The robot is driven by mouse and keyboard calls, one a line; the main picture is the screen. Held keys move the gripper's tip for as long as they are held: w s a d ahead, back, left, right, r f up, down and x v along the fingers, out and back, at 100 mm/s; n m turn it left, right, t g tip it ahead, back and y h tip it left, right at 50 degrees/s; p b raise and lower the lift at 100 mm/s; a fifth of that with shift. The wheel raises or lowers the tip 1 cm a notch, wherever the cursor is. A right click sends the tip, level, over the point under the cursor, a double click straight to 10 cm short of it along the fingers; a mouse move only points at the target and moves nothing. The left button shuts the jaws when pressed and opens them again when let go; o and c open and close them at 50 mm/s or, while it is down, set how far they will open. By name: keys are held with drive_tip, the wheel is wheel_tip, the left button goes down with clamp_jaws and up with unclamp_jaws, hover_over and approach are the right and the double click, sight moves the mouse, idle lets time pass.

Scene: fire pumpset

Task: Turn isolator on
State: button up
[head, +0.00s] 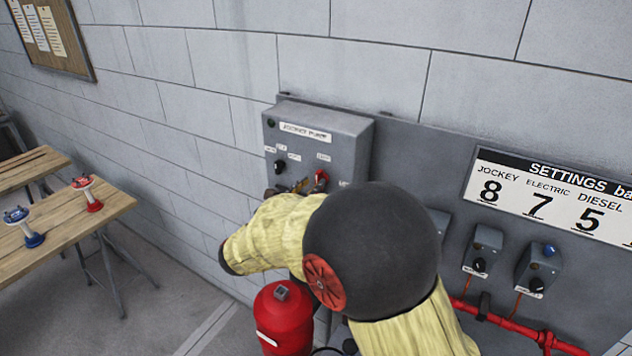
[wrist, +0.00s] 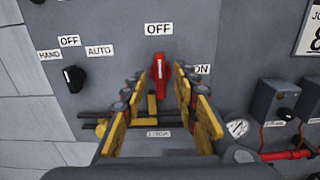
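The red isolator knob (wrist: 159,68) is on the grey jockey pump panel (wrist: 110,20), upright below the OFF label (wrist: 158,29). The ON label (wrist: 201,69) is to its right, partly covered by a finger. My gripper (wrist: 157,82) is open, with its yellow and black fingers on the left and right of the knob. I cannot tell whether they touch it. In the head view, the panel (head: 345,130) is on the wall and the red knob (head: 321,179) shows near my gripper (head: 300,188), which my arm partly hides.
A black selector (wrist: 74,78) with HAND, OFF and AUTO labels is left of the knob. Smaller switch boxes (head: 485,248) and a red pipe (head: 510,323) are at right. A red cylinder (head: 285,320) stands below my arm. A wooden table (head: 75,225) is at left.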

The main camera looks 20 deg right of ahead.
sight(316, 182)
drive_tip(key=shift+x, duration=1.5)
drive_tip(key=shift+c, duration=0.8)
clamp_jaws()
